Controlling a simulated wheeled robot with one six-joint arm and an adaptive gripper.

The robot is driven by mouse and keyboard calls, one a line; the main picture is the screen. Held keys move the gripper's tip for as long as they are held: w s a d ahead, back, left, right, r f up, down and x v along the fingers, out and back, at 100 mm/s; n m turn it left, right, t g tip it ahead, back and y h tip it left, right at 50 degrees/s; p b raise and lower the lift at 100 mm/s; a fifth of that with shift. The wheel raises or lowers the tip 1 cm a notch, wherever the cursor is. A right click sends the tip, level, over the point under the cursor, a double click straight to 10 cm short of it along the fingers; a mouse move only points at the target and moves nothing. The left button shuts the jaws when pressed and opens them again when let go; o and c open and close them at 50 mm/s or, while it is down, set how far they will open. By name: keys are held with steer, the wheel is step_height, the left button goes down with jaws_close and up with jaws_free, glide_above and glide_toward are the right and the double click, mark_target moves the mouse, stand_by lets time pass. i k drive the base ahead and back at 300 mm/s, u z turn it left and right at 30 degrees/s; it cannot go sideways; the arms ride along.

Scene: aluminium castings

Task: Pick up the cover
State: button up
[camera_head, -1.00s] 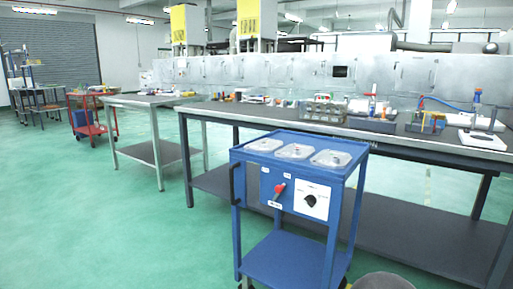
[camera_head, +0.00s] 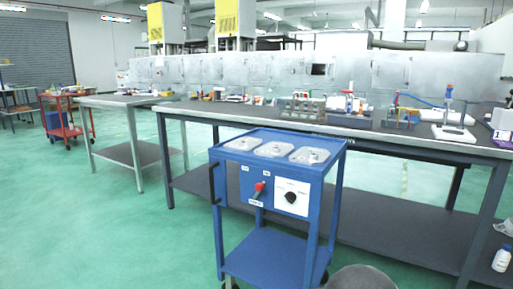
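Three pale metallic pieces lie in a row on top of a blue cart (camera_head: 232,176): a left one (camera_head: 243,144), a middle one (camera_head: 274,149) and a right one (camera_head: 309,155). They look like flat castings or shallow trays with small raised details. They are too small here to tell which one is the cover. My gripper is not in view.
The cart has a black handle, a red switch (camera_head: 259,188) and a black knob. Behind it runs a long grey workbench (camera_head: 420,143) crowded with lab items. A smaller table (camera_head: 125,101) and a red cart (camera_head: 67,125) stand left. Green floor (camera_head: 120,230) is clear at left.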

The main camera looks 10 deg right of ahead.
mark_target(274, 149)
steer(key=z, duration=1.55)
steer(key=i, duration=1.85)
steer(key=u, duration=3.65)
